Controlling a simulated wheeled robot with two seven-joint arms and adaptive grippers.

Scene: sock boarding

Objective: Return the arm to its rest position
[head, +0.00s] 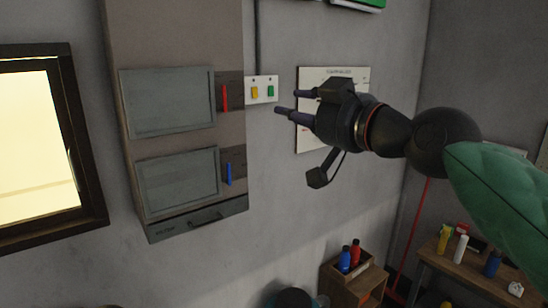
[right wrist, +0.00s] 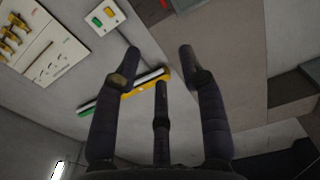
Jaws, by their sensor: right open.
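My right gripper (head: 286,101) is raised in front of the grey wall, with its arm coming in from the right in a green sleeve. Its fingers point left toward the switch plate (head: 262,89), which has a yellow and a green switch. The fingers are spread and hold nothing. In the right wrist view the gripper (right wrist: 159,58) is also open, and the switch plate (right wrist: 104,17) shows beyond its fingers at the upper left. Whether the fingertips touch anything cannot be told for certain, but no contact shows. My left gripper is not in view.
A wall cabinet (head: 177,217) with a red and a blue handle stands left of the gripper. Below are a wooden box (head: 340,273) with bottles and a side table (head: 459,269) with several small items. A lit window (head: 95,205) is far left.

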